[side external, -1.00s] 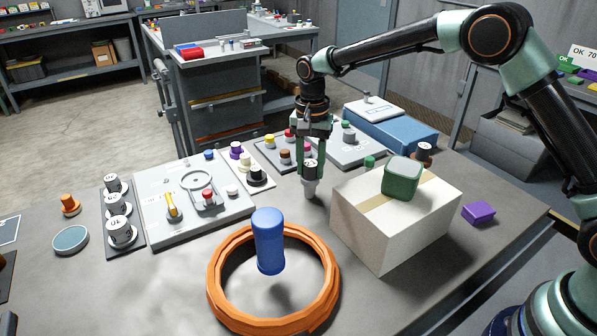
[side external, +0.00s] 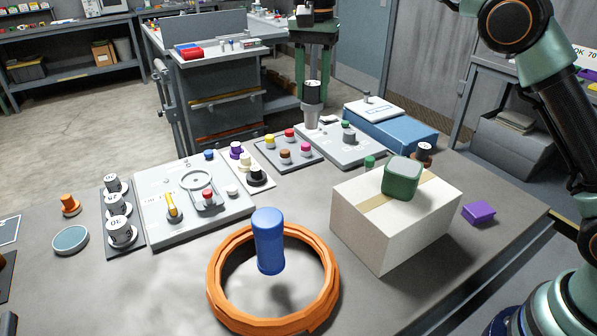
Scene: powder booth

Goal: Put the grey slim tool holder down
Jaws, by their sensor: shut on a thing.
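My gripper (side external: 313,88) is high in the upper middle of the side external view, pointing down. Its two green fingers are shut on the grey slim tool holder (side external: 311,115), which has a dark top and tapers to a narrower lower end. The holder hangs upright. In the picture its lower end overlaps the back left part of a grey tray (side external: 365,158). I cannot tell from this angle how far above the tray or table it is.
The tray carries a grey piece with a green top (side external: 348,133). A blue case (side external: 400,138) lies behind it. In front stand a white box (side external: 390,235) with a green block (side external: 401,178) on top, and an orange ring (side external: 225,300) around a blue cylinder (side external: 269,240).

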